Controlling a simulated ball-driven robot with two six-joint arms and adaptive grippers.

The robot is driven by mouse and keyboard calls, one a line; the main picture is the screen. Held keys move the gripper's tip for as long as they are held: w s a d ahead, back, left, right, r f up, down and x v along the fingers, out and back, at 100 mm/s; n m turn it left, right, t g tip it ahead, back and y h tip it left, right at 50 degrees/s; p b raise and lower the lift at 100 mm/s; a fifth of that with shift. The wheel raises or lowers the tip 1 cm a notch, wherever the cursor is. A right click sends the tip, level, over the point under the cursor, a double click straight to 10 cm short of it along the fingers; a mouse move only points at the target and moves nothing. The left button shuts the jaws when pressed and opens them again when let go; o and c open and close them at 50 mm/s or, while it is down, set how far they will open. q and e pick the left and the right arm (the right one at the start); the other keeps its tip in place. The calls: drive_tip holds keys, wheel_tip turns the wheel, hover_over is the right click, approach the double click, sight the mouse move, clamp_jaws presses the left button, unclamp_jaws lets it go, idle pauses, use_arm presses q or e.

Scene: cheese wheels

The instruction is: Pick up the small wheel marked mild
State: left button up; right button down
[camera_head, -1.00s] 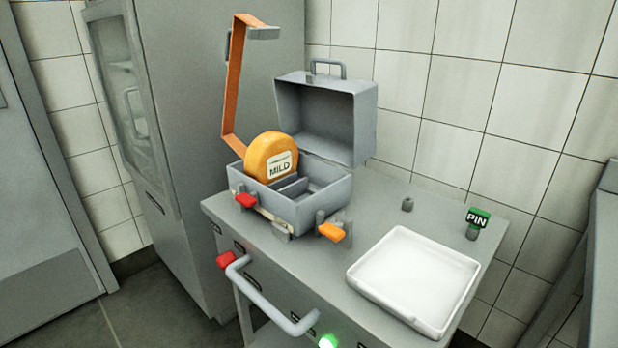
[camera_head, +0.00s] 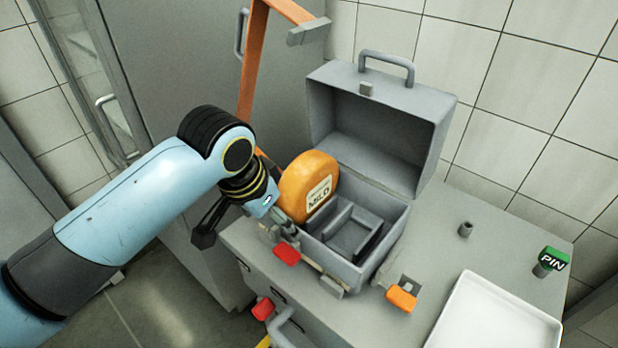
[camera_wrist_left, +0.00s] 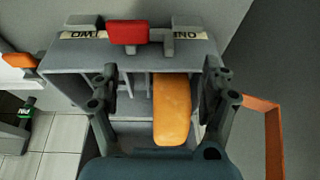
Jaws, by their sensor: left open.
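The orange wheel marked MILD (camera_head: 309,187) stands on edge in the left part of the open grey case (camera_head: 372,205), its label facing front right. In the left wrist view the wheel (camera_wrist_left: 172,108) shows edge-on. My left gripper (camera_head: 246,230) is at the case's left side, close beside the wheel. In the left wrist view its open fingers (camera_wrist_left: 160,88) stand apart on either side of the wheel, which sits nearer the right finger. I cannot tell whether that finger touches it. My right gripper is not in view.
The case lid (camera_head: 385,125) stands open behind. An orange strap (camera_head: 252,75) rises behind my arm. A white tray (camera_head: 470,300) and a green PIN block (camera_head: 555,258) are at right.

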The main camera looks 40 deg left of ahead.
sight(304, 162)
use_arm(q)
drive_tip(key=shift+t, duration=0.3)
drive_tip(key=w+r, duration=0.2)
drive_tip(key=w, duration=0.1)
drive_tip(key=w+a+r, duration=0.1)
drive_tip(key=w+r, duration=0.1)
drive_tip(key=w, duration=0.1)
drive_tip(key=w+r+p, duration=0.1)
drive_tip(key=w+r, duration=0.2)
drive_tip(key=shift+w+a+r, duration=0.1)
drive_tip(key=shift+a, duration=0.2)
drive_tip(key=shift+w+h, duration=0.3)
drive_tip(key=shift+w, duration=0.1)
drive_tip(key=x, duration=0.5)
drive_tip(key=shift+w, duration=0.1)
drive_tip(key=x, duration=0.5)
drive_tip(key=c, duration=1.6)
drive_tip(key=shift+w, duration=0.1)
clamp_jaws()
